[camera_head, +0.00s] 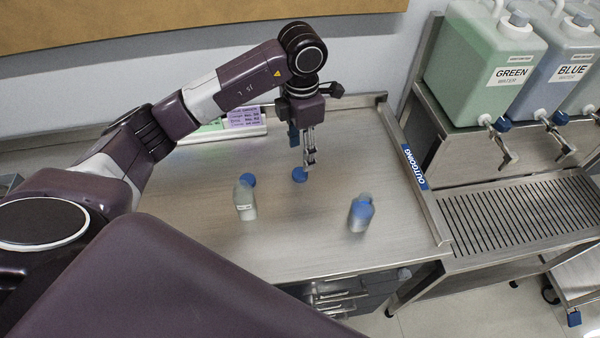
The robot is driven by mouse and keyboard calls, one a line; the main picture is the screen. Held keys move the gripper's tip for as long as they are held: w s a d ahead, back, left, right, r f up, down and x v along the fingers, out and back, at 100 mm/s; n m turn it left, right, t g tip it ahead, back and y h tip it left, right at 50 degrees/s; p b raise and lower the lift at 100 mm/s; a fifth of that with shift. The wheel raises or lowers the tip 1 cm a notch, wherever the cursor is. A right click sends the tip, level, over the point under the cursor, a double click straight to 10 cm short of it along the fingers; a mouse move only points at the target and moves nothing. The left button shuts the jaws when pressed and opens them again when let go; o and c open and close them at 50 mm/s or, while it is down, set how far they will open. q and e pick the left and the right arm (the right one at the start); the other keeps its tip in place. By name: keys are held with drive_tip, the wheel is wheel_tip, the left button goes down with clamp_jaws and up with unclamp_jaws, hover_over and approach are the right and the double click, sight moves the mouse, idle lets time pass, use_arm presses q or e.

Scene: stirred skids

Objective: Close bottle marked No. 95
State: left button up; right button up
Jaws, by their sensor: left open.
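A small translucent bottle (245,206) with a white label stands on the steel table, left of the middle; its label is too small to read. A blue cap (248,180) shows right behind its top. A second bottle (359,222) with a blue cap (362,209) at its top stands to the right; no number shows on it. Another blue cap (299,174) lies on the table between and behind the bottles. My left gripper (309,164) is open and points down just above and beside that cap. My right gripper is not in view.
A tray with green and purple cards (245,118) lies at the table's back edge. A blue OUTGOING label (414,167) marks the right edge. Green (480,65) and blue (550,75) water jugs stand on a shelf at the right. The table's front is clear.

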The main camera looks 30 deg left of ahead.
sight(299, 173)
use_arm(q)
drive_tip(key=shift+f, duration=0.85)
drive_tip(key=shift+s+f+p, duration=0.15)
drive_tip(key=shift+f+p, duration=0.15)
drive_tip(key=shift+p, duration=0.15)
drive_tip(key=f, duration=0.1)
drive_tip(key=f+p, duration=0.1)
drive_tip(key=f, duration=0.1)
drive_tip(key=shift+s+f+p, duration=0.25)
drive_tip(key=shift+s+p, duration=0.05)
drive_tip(key=shift+p, duration=0.05)
drive_tip(key=shift+f, duration=0.55)
drive_tip(key=shift+c, duration=0.6)
drive_tip(key=c, duration=0.7)
